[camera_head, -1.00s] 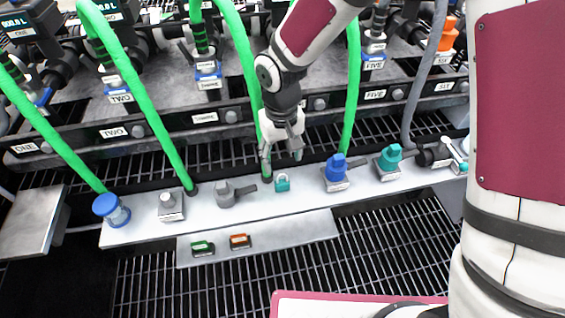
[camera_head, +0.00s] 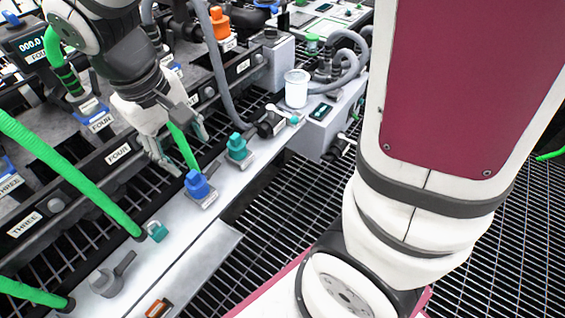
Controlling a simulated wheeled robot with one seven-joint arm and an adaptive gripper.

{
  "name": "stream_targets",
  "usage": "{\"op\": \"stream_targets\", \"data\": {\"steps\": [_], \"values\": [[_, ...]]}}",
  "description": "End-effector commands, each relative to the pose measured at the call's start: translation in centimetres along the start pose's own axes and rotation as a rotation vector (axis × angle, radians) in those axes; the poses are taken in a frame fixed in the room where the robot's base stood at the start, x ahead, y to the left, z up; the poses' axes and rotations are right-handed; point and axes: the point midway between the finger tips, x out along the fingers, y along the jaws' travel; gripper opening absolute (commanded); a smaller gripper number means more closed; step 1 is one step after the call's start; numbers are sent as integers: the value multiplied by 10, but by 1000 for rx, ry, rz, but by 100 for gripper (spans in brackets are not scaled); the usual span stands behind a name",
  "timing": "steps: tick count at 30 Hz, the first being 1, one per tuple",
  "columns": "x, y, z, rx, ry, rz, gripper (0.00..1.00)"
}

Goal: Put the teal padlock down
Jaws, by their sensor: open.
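The teal padlock (camera_head: 157,231) sits on the pale ledge (camera_head: 140,272), beside the lower end of a green hose. My gripper (camera_head: 186,157) is open and empty, with its fingers spread. It hangs above the ledge, up and to the right of the padlock in the picture, near the blue valve. It is apart from the padlock, and nothing shows between its fingers except a green hose behind them.
A blue valve (camera_head: 198,186) and a teal valve (camera_head: 237,149) stand along the ledge. A grey valve (camera_head: 107,278) is at the lower left. A white cup (camera_head: 297,88) stands farther right. Green hoses (camera_head: 75,180) cross the left side. Dark grating lies below.

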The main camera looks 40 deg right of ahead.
Motion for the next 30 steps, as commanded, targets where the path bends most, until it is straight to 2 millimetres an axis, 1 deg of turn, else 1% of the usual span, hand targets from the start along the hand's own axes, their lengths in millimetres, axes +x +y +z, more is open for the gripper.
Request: {"op": "stream_targets", "data": {"steps": [1,2,3,5,7,10,12,16,18,21,25,30], "values": [[-14,13,18,28,6,7,56],[-21,19,28,45,5,8,56],[-29,27,43,65,2,8,56],[-40,36,67,96,-2,4,56],[-50,45,94,128,-5,-5,56],[-61,52,134,173,-8,-28,56],[-66,53,160,199,-9,-51,56],[-69,49,202,235,-6,-96,56],[-70,46,217,245,-4,-118,56],[-69,42,232,253,-2,-139,56],[-68,40,240,256,-1,-152,56],[-68,40,240,256,-2,-153,56]]}}
